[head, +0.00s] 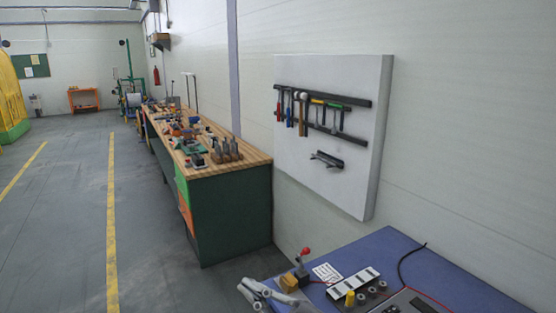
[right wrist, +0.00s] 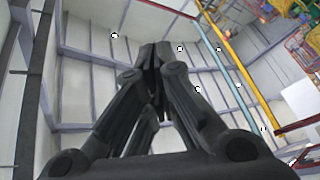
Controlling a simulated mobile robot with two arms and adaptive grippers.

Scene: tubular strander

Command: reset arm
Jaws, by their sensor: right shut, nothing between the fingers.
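My left gripper is in neither view.
The blue table (head: 400,250) carries a red-knobbed lever (head: 304,256), a white switch strip (head: 354,283) and a dark device. A white tool board (head: 335,185) hangs above. A long workbench (head: 235,215) stands along the wall. The grey floor (head: 75,225) at left is clear.

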